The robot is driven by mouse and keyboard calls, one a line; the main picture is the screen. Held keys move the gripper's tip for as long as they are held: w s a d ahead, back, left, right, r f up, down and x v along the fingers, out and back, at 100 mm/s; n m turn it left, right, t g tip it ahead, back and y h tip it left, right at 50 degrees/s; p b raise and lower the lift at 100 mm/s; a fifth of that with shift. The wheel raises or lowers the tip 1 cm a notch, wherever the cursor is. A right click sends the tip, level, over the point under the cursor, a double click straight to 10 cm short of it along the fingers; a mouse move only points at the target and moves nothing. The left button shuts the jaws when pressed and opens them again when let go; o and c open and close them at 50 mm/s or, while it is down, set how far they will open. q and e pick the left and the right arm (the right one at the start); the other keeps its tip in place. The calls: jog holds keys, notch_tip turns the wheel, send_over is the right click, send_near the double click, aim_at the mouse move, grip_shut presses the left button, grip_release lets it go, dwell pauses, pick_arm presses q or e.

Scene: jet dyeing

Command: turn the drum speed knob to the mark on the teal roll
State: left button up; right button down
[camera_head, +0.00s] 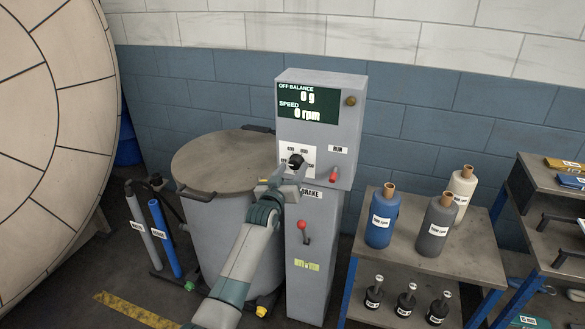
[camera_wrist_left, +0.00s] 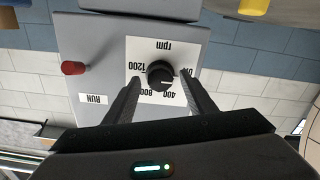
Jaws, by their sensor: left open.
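The drum speed knob (camera_head: 296,161) is black and round, on a white rpm dial plate on the front of the grey control cabinet. In the left wrist view, which is upside down, the knob (camera_wrist_left: 160,75) sits between the fingertips of my left gripper (camera_wrist_left: 163,80), with a gap on each side. Its light pointer line faces roughly the 0 side of the scale. My left gripper (camera_head: 284,178) is open in front of the dial. The display (camera_head: 308,104) reads 0 g and 0 rpm. I cannot make out a teal roll. My right gripper is out of view.
A red-tipped RUN control (camera_head: 333,174) is right of the knob, and a red-knobbed brake lever (camera_head: 303,226) is lower down. A lidded grey drum (camera_head: 220,162) stands left. A bench (camera_head: 445,262) with bottles stands right.

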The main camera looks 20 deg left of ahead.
pick_arm(q)
jog(key=shift+w, duration=0.35)
jog(key=c, duration=1)
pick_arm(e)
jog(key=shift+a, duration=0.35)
pick_arm(q)
jog(key=shift+m, duration=0.5)
jog(key=shift+c, duration=0.2)
jog(key=m, duration=0.4)
jog(key=m+b, duration=0.1)
jog(key=m, duration=0.4)
jog(key=shift+m, duration=0.8)
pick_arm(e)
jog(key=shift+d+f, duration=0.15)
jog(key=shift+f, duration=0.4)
